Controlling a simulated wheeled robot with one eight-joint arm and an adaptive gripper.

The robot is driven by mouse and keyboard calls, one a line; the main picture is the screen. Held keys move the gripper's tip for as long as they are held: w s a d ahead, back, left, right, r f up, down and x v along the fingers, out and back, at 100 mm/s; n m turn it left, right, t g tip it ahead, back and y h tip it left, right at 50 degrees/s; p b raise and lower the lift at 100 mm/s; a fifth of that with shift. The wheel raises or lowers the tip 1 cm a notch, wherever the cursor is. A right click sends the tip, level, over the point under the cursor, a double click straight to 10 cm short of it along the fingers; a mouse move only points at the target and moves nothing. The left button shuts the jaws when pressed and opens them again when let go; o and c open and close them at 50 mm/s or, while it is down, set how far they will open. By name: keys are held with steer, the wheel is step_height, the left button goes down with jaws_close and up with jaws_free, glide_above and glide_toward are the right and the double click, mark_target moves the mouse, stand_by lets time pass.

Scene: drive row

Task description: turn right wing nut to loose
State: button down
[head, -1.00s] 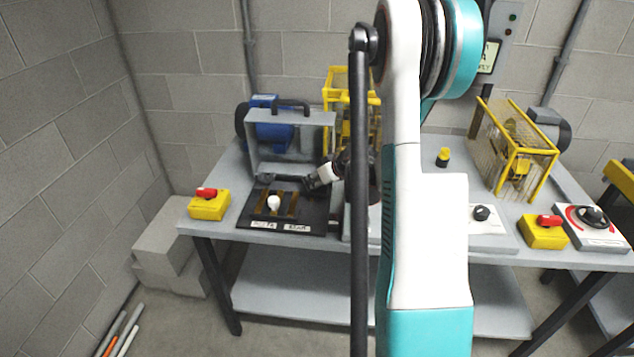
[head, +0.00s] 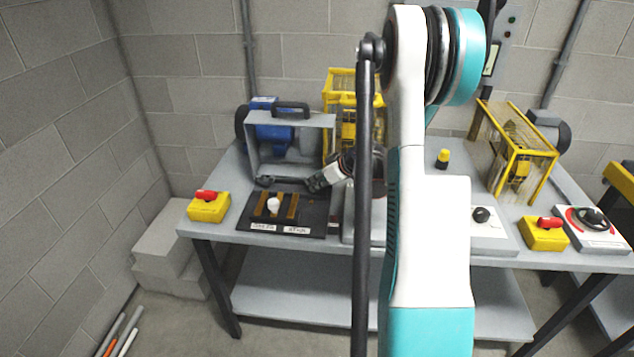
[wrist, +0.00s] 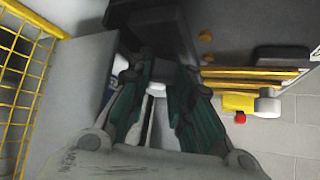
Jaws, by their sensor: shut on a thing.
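My gripper (head: 313,184) is low in front of the grey housing, by the back right of the black slotted plate. In the wrist view my gripper (wrist: 160,75) has its two dark green fingers close together on a small part under a dark block. I take that part to be the right wing nut, but its wings are hidden between the fingertips and I cannot read its angle. The grey housing (head: 318,135) carries a blue motor (head: 273,133) and a black handle.
The black plate (head: 262,227) has brass slots and a white knob (head: 273,205). A yellow switch box (head: 209,209) stands to its left. A yellow cage (head: 340,88) stands behind my arm. Bench controls (head: 482,215) are to the right; my arm hides the middle.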

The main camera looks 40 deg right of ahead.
stand_by(0.3)
steer(key=c, duration=1.4)
jaws_free()
steer(key=shift+c, duration=0.2)
steer(key=v, duration=1.2)
steer(key=shift+d, duration=0.2)
